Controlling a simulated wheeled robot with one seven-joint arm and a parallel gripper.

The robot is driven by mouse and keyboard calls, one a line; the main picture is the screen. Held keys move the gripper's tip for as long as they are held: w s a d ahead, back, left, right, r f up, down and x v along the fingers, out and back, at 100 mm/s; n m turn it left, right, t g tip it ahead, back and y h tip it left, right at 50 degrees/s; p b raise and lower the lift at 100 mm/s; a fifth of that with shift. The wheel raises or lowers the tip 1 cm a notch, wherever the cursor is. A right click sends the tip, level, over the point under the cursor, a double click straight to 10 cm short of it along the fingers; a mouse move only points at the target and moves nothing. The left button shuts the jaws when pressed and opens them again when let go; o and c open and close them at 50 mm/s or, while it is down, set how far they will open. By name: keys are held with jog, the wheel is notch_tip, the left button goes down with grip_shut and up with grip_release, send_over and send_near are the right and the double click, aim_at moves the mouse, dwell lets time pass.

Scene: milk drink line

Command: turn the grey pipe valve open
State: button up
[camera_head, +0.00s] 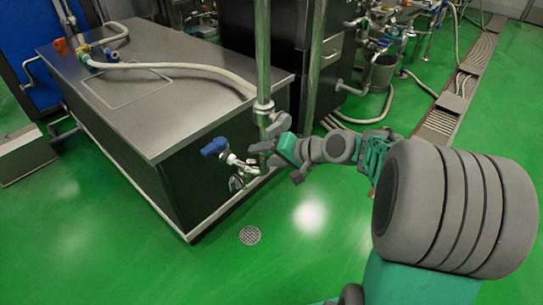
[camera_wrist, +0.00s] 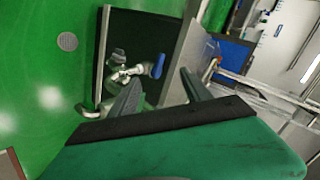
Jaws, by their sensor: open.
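A silvery pipe fitting (camera_head: 240,162) sticks out from the dark side of the steel cabinet, with a blue handle (camera_head: 214,146) at its upper left. A small grey valve knob (camera_wrist: 119,55) shows on this fitting in the wrist view, left of the blue handle (camera_wrist: 157,66). My gripper (camera_head: 276,148) is open, its grey fingers beside the upright pipe, just right of the fitting in the head view. In the wrist view its fingers (camera_wrist: 160,82) are spread with nothing between them. Whether they touch the pipe, I cannot tell.
The steel cabinet top (camera_head: 160,85) bears a pale hose (camera_head: 185,68). A vertical steel pipe (camera_head: 263,60) rises close to my gripper. A round drain (camera_head: 250,235) lies in the green floor. The floor in front is clear; hoses and a bucket (camera_head: 382,73) stand behind.

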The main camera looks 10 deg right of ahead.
aim_at(272, 132)
jog(key=w+d+m+t+y+b, duration=0.35)
jog(key=d+m+t+b, duration=0.2)
jog(key=d, duration=0.25)
jog(key=shift+m+t+h, duration=0.25)
jog(key=shift+m+t, duration=0.1)
jog(key=shift+m, duration=0.1)
jog(key=x, duration=0.7)
jog(key=shift+w+f, duration=0.25)
jog(key=shift+w, duration=0.25)
jog(key=shift+c, duration=0.3)
grip_shut()
